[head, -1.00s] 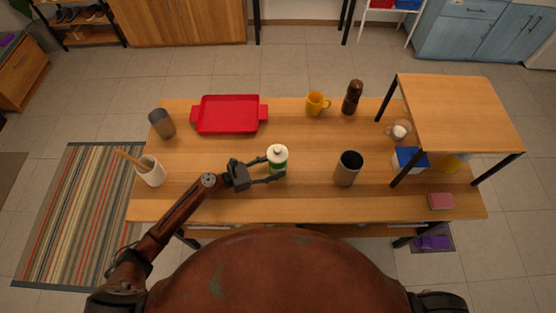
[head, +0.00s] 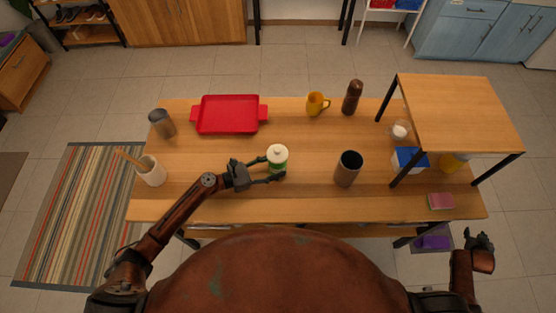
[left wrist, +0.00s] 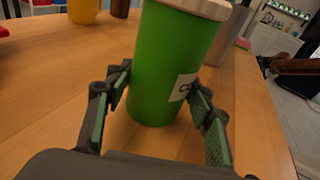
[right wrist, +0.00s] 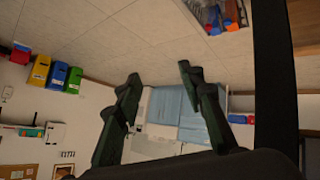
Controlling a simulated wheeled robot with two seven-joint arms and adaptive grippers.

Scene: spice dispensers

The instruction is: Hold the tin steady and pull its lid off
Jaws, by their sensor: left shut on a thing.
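The tin is a green cylinder (head: 278,167) with a pale label, standing upright on the table. Its cream lid (head: 278,152) is on top. In the left wrist view the tin (left wrist: 170,70) stands between the fingers, with the lid (left wrist: 200,6) cut by the top edge. My left gripper (head: 268,170) is shut around the tin's body, one finger on each side. My right gripper (head: 482,238) is off the table's right front corner, far from the tin. In the right wrist view its fingers (right wrist: 165,90) are apart with nothing between them.
A grey-brown open canister (head: 347,170) stands right of the tin. A red tray (head: 228,115), yellow mug (head: 317,103) and brown bottle (head: 352,97) are behind. A raised shelf (head: 455,110) stands at the right, with a pink sponge (head: 440,201) in front. The wood between tin and canister is clear.

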